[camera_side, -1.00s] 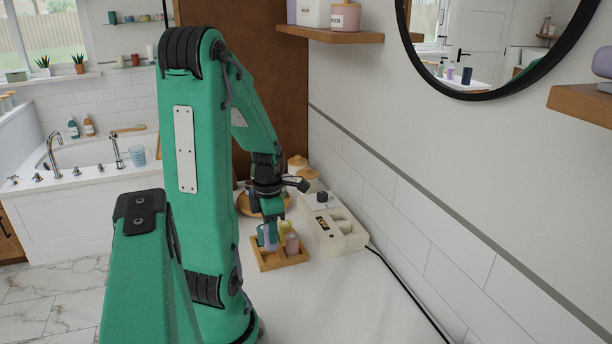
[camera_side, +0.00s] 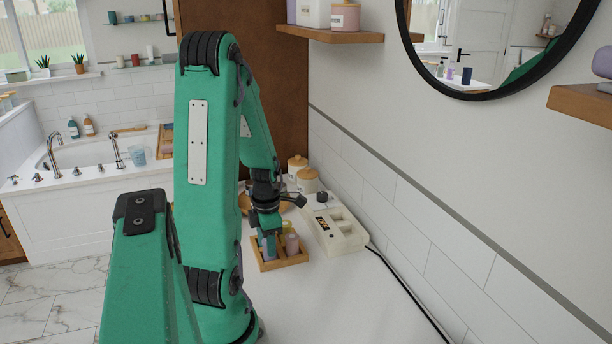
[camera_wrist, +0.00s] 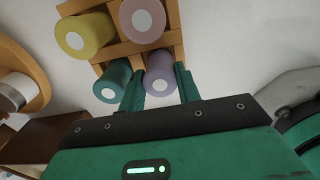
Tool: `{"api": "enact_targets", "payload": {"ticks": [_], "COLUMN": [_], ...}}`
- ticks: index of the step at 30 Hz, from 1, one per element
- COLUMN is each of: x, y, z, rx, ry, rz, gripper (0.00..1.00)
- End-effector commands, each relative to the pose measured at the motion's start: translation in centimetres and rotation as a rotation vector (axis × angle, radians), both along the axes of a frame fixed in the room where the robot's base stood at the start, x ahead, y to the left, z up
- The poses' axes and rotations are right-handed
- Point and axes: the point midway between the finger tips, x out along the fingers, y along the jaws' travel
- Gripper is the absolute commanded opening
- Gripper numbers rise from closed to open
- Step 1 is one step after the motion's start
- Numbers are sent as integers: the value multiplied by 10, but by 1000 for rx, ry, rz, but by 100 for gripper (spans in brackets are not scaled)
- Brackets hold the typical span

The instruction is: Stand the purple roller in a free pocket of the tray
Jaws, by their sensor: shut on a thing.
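The purple roller (camera_wrist: 160,72) is between the two fingers of my gripper (camera_wrist: 160,90), which are shut on it. In the side view my gripper (camera_side: 268,240) points down over the left part of the wooden tray (camera_side: 293,262). The purple roller (camera_side: 268,254) looks upright and low within the tray; whether it touches the pocket floor is hidden. In the wrist view a teal roller (camera_wrist: 113,80) stands close beside it, with a yellow roller (camera_wrist: 84,36) and a pink roller (camera_wrist: 142,20) in other pockets. The pink roller also shows in the side view (camera_side: 292,243).
A white device (camera_side: 335,232) with a dark knob and display stands right of the tray, its cable running along the wall. Lidded jars (camera_side: 306,178) and a round wooden stand are behind. The white counter in front is clear.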

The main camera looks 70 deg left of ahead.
Motion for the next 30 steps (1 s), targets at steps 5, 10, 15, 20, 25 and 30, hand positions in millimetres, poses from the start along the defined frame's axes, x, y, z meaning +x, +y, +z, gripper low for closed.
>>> {"api": "enact_targets", "payload": {"ticks": [5,10,15,20,25,30], "x": [0,0,0,0,0,0], "y": [0,0,0,0,0,0], "z": [0,-2,-3,-3,-1,5], "rx": [0,-1,0,0,0,2], "ry": [0,0,0,0,0,-1], "rz": [0,0,0,0,0,0], "gripper": [10,10,42,42,42,42]}}
